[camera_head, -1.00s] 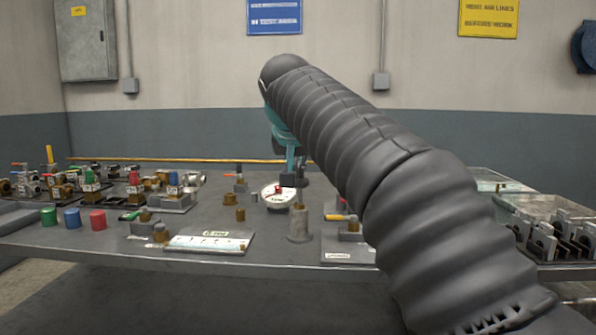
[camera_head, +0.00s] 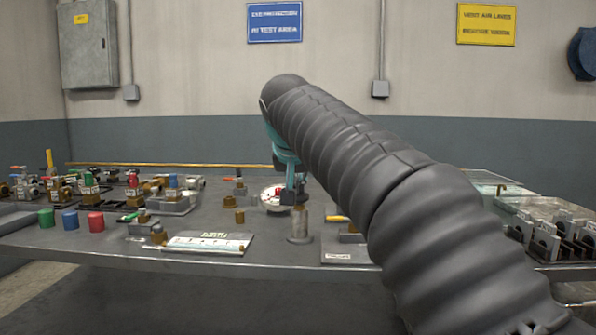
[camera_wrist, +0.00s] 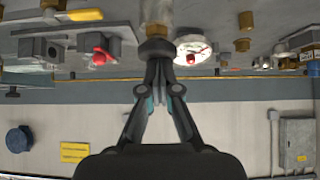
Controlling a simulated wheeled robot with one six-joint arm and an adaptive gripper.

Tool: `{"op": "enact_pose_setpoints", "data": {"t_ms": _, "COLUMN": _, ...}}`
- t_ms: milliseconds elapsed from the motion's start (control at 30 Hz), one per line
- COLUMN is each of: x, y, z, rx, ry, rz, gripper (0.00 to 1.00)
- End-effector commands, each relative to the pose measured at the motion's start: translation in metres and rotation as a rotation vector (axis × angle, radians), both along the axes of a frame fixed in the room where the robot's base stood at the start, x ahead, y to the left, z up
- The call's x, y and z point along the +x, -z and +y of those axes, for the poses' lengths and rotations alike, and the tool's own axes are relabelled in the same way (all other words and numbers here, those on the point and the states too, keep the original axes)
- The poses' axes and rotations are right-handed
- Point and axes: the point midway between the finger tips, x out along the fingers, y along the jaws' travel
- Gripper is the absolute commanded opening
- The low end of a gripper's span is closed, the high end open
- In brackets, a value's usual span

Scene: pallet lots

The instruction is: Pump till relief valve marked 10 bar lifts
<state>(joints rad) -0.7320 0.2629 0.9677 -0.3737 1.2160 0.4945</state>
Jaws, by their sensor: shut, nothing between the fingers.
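My gripper (camera_head: 293,202) points down over the bench, fingers together and empty. In the wrist view, which is upside down, the fingertips (camera_wrist: 156,48) are at the brass top of a grey upright cylinder (camera_wrist: 157,12). Whether they touch it I cannot tell. The cylinder (camera_head: 299,225) stands near the bench's front edge in the head view. A round white gauge (camera_head: 270,198) with a red mark is just behind it, partly covered by my gripper; the wrist view shows the gauge (camera_wrist: 193,50) too. Several valves with coloured tags (camera_head: 90,185) stand at the left; no 10 bar marking is readable.
A yellow-handled part (camera_head: 340,218) is right of the cylinder. A bin of metal parts (camera_head: 550,235) stands at the far right. My arm hides the bench's right middle.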

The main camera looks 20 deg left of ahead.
Motion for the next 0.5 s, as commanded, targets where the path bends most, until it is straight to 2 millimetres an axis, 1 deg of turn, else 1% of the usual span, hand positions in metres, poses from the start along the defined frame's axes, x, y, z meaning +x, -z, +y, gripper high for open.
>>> {"op": "enact_pose_setpoints", "data": {"t_ms": 33, "x": 0.0, "y": 0.005, "z": 0.0, "rx": -0.009, "ry": 0.002, "rz": 0.014, "gripper": 0.0}}
{"op": "enact_pose_setpoints", "data": {"t_ms": 167, "x": 0.001, "y": -0.008, "z": 0.0, "rx": -0.007, "ry": 0.003, "rz": 0.013, "gripper": 0.0}}
{"op": "enact_pose_setpoints", "data": {"t_ms": 267, "x": 0.001, "y": -0.024, "z": -0.001, "rx": -0.005, "ry": 0.004, "rz": 0.008, "gripper": 0.0}}
{"op": "enact_pose_setpoints", "data": {"t_ms": 367, "x": 0.003, "y": -0.046, "z": -0.003, "rx": -0.002, "ry": 0.007, "rz": 0.003, "gripper": 0.0}}
{"op": "enact_pose_setpoints", "data": {"t_ms": 433, "x": -0.008, "y": -0.051, "z": -0.005, "rx": 0.001, "ry": 0.005, "rz": -0.001, "gripper": 0.0}}
{"op": "enact_pose_setpoints", "data": {"t_ms": 500, "x": -0.018, "y": -0.061, "z": -0.008, "rx": 0.0, "ry": 0.006, "rz": -0.001, "gripper": 0.0}}
